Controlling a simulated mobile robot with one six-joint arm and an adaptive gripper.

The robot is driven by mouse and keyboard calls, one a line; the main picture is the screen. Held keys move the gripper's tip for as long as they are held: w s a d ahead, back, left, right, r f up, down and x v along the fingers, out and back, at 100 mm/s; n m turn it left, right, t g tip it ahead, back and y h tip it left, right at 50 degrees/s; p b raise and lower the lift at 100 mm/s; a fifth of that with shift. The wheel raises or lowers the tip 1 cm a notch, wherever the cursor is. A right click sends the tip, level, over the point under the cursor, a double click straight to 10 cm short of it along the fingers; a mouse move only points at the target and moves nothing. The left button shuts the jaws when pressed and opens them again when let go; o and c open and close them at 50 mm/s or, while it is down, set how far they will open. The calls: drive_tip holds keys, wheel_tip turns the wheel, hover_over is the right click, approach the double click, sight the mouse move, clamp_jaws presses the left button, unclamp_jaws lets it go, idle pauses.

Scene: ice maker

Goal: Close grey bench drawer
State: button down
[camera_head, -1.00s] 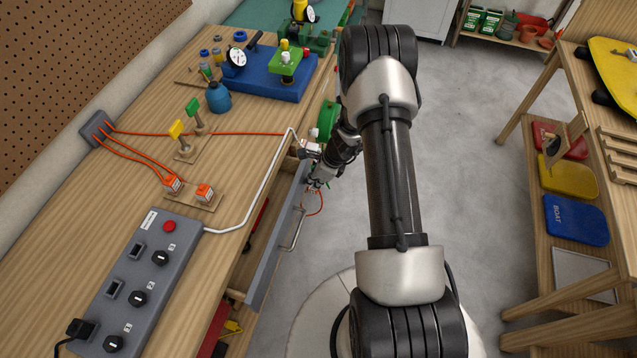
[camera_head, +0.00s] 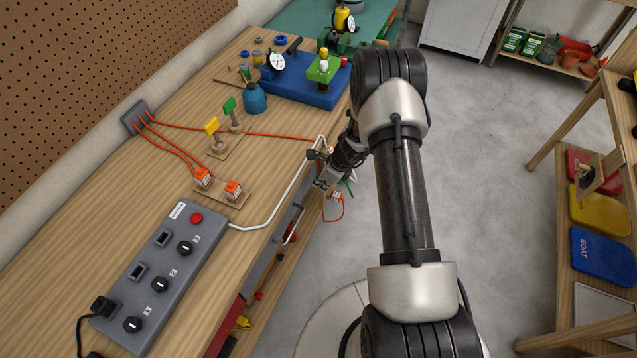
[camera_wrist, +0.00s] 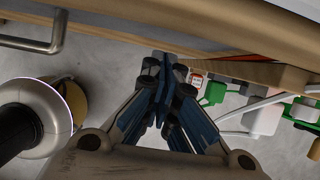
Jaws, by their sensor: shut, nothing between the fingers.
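The grey drawer front (camera_head: 273,243) is along the right side of the wooden bench, close under the edge of the bench top. Its metal bar handle (camera_head: 295,226) faces the aisle and also shows at the upper left of the wrist view (camera_wrist: 52,38). No open drawer interior shows in the head view. My gripper (camera_head: 326,184) is at the far end of the drawer front, beside the bench edge. In the wrist view my gripper (camera_wrist: 168,68) is shut and empty, its tips close to the front; contact cannot be told.
A grey control box (camera_head: 160,275) with a white conduit (camera_head: 285,205) sits on the bench top (camera_head: 110,215). Orange cables and a blue fixture (camera_head: 300,85) lie further back. Small parts hang near my gripper.

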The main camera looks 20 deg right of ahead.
drive_tip(key=s+d+p+v, duration=0.1)
drive_tip(key=p+v, duration=0.2)
drive_tip(key=v, duration=0.8)
drive_tip(key=shift+s+f, duration=0.2)
drive_tip(key=shift+f, duration=0.2)
drive_tip(key=shift+d, duration=0.1)
drive_tip(key=s+a+r+n, duration=0.2)
drive_tip(key=a+r+n, duration=0.25)
drive_tip(key=r, duration=0.45)
drive_tip(key=s+a+r+n, duration=0.25)
drive_tip(key=r+n, duration=0.25)
drive_tip(key=r, duration=0.4)
drive_tip(key=s+a+r+n, duration=0.2)
drive_tip(key=a+r+n, duration=0.2)
drive_tip(key=r, duration=0.5)
drive_tip(key=s+r+n+h, duration=0.1)
drive_tip(key=s+r+n, duration=0.2)
drive_tip(key=s, duration=0.4)
drive_tip(key=s+a+r+n+t+h, duration=0.1)
drive_tip(key=s+r+n, duration=0.2)
drive_tip(key=s+n, duration=0.3)
drive_tip(key=s+r+n+h, duration=0.1)
drive_tip(key=s+r+n, duration=0.2)
drive_tip(key=s, duration=0.5)
drive_tip(key=shift+s+a+n+b, duration=0.2)
drive_tip(key=shift+n+b, duration=0.25)
drive_tip(key=shift+n, duration=0.3)
drive_tip(key=shift+w, duration=0.1)
